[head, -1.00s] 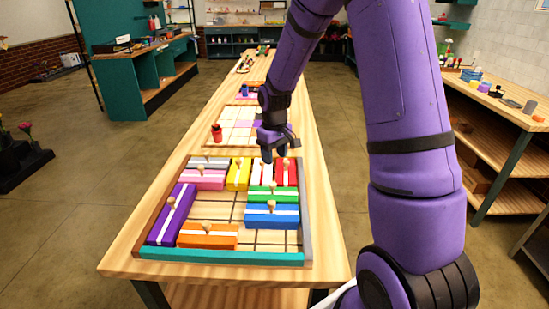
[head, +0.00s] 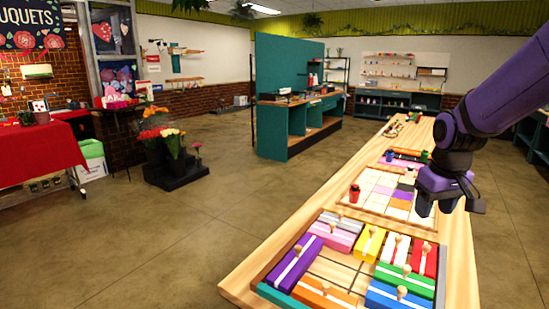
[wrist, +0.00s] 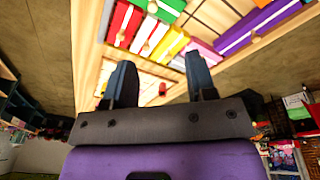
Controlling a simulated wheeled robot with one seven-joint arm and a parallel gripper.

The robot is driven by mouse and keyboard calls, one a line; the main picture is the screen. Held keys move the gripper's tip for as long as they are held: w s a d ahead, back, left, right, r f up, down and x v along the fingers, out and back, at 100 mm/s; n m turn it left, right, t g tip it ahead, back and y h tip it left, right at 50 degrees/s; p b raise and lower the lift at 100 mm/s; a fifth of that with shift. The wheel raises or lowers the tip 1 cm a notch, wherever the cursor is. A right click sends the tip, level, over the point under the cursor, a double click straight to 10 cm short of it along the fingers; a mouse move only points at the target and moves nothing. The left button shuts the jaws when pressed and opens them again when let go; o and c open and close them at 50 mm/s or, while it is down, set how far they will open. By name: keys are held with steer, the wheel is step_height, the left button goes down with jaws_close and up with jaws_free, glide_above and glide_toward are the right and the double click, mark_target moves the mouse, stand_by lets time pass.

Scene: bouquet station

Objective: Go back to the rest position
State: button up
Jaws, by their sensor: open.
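My gripper (head: 449,200) is at the right in the head view, above the right edge of the long wooden table (head: 262,262). In the wrist view my gripper (wrist: 162,85) shows two dark fingers spread apart with nothing between them. Below it on the table is a framed tray (head: 276,296) with coloured knobbed blocks, among them a purple block (head: 295,262), an orange block (head: 325,297), a yellow block (head: 370,243), a red block (head: 425,259) and a blue block (head: 398,297). The gripper is apart from the blocks.
A red small container (head: 354,194) stands by a flat grid board (head: 385,187) beyond the tray. A teal workbench (head: 290,115) stands behind. Flower buckets (head: 172,158) and a red-draped table (head: 38,155) are at the left. The floor (head: 150,235) left of the table is open.

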steer(key=s+a+r+t, duration=0.1)
steer(key=s+r, duration=0.2)
steer(key=s, duration=0.4)
steer(key=s+a+r+m+t, duration=0.1)
steer(key=s+a+r, duration=0.1)
steer(key=s+r, duration=0.2)
steer(key=s+a+r+t, duration=0.1)
steer(key=s+r, duration=0.2)
steer(key=s, duration=0.7)
steer(key=shift+s+a+r, duration=0.2)
steer(key=shift+a+r, duration=0.1)
steer(key=shift+r, duration=0.05)
